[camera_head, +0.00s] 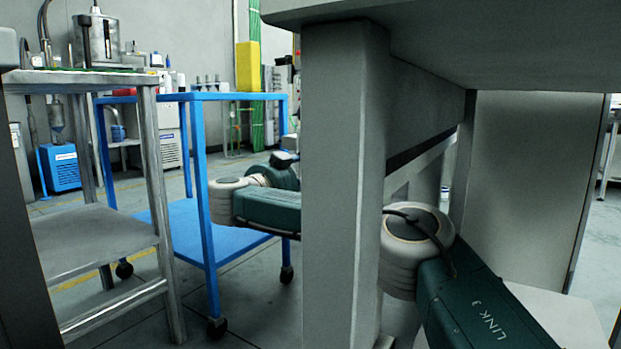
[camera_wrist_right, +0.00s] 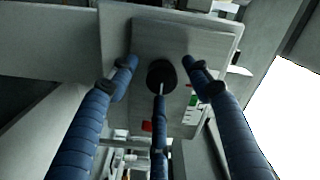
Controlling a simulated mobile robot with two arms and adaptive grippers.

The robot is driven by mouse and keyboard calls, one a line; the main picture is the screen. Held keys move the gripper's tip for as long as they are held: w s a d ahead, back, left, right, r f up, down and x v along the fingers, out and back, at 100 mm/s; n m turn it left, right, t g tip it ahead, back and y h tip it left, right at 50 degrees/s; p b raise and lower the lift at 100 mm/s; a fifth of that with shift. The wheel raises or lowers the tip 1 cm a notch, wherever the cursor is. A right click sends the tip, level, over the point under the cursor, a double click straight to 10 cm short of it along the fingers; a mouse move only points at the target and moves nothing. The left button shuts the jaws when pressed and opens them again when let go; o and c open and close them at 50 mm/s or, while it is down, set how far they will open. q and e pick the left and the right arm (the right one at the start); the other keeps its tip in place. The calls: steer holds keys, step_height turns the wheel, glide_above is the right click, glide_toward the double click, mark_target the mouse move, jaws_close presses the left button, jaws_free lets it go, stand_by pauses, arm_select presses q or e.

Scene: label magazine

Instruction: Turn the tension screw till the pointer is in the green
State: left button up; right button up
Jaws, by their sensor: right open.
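In the right wrist view a dark round knob (camera_wrist_right: 161,74), which looks like the tension screw, sits on a grey plate (camera_wrist_right: 185,40). My right gripper (camera_wrist_right: 161,72) has its blue fingers spread open, one at the left and one at the right of the knob. A third finger comes up from below, its tip overlapping the knob's lower edge. I cannot tell whether any finger touches it. A small scale with a green patch (camera_wrist_right: 193,100) is partly hidden behind the right finger. I cannot make out the pointer. My left gripper is in neither view.
A small red patch (camera_wrist_right: 147,126) shows low on the plate. In the head view a grey post (camera_head: 340,200) and the overhanging top (camera_head: 510,45) hide part of my arm. A blue cart (camera_head: 205,200) and a metal table (camera_head: 85,240) stand at the left.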

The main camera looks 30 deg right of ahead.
steer(key=c, duration=1.1)
steer(key=shift+m+p, duration=0.35)
steer(key=shift+m, duration=0.35)
steer(key=shift+c, duration=0.2)
steer(key=m+b, duration=0.1)
steer(key=m, duration=0.4)
steer(key=m+b, duration=0.1)
steer(key=m, duration=0.4)
steer(key=m+b, duration=0.1)
steer(key=m, duration=0.5)
steer(key=shift+w+a+r, duration=0.1)
steer(key=shift+a+r, duration=0.05)
steer(key=shift+r, duration=0.2)
steer(key=shift+r+b, duration=0.1)
steer(key=shift+b, duration=0.2)
